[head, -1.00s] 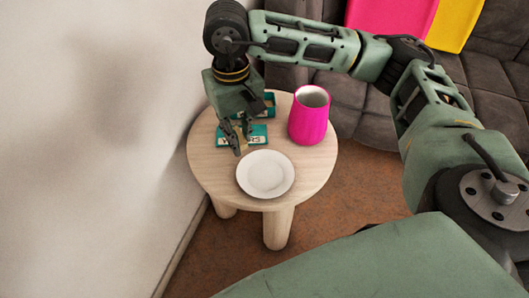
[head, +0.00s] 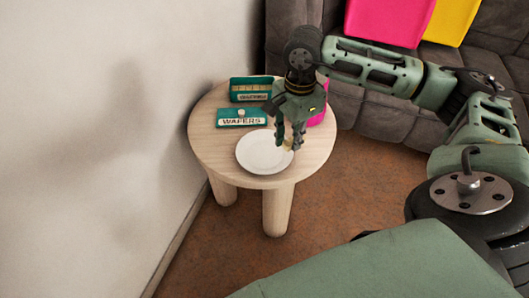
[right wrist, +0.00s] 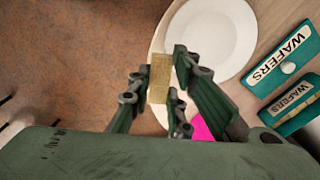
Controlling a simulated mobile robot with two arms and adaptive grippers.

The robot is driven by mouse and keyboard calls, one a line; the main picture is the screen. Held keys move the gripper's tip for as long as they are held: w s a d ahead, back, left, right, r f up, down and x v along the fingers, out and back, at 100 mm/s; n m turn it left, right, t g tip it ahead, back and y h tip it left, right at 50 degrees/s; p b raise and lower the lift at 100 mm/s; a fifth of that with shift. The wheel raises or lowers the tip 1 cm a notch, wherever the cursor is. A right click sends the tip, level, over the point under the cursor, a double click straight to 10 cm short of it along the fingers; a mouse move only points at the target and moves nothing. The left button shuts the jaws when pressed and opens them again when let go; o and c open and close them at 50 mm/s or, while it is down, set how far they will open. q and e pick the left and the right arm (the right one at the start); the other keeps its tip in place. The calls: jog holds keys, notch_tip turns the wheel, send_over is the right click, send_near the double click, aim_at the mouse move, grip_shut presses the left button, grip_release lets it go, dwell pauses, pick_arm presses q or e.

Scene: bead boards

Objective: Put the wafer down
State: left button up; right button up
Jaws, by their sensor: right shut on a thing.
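My right gripper (head: 290,140) is shut on a tan wafer (right wrist: 159,78), which sits between its fingertips in the right wrist view. The gripper points down over the right rim of a white round plate (head: 262,153), and the wafer appears above the plate's edge, without clear contact. In the right wrist view the plate (right wrist: 222,38) lies beyond the wafer. My left gripper is not in view.
The plate stands on a small round wooden table (head: 210,150). Behind it are a teal WAFERS box (head: 228,114) and a second teal box (head: 251,85). A wall rises at left, a sofa behind.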

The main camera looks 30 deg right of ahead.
jog(key=shift+s+d+f+m, duration=0.15)
jog(key=shift+d+f+m, duration=0.1)
jog(key=shift+d+m, duration=0.3)
jog(key=shift+s+d+f+m, duration=0.15)
jog(key=shift+d+f+m, duration=0.05)
jog(key=shift+d+m, duration=0.3)
jog(key=shift+w+f, duration=0.15)
jog(key=w+a+f+b, duration=0.1)
jog(key=w+a+f, duration=0.15)
jog(key=w, duration=0.25)
jog(key=b, duration=0.1)
send_over(263, 154)
jog(key=shift+m, duration=0.25)
notch_tip(263, 154, down, 4)
jog(key=shift+f, duration=0.1)
notch_tip(263, 154, down, 4)
jog(key=shift+w+f+b, duration=0.1)
jog(key=shift+b, duration=0.35)
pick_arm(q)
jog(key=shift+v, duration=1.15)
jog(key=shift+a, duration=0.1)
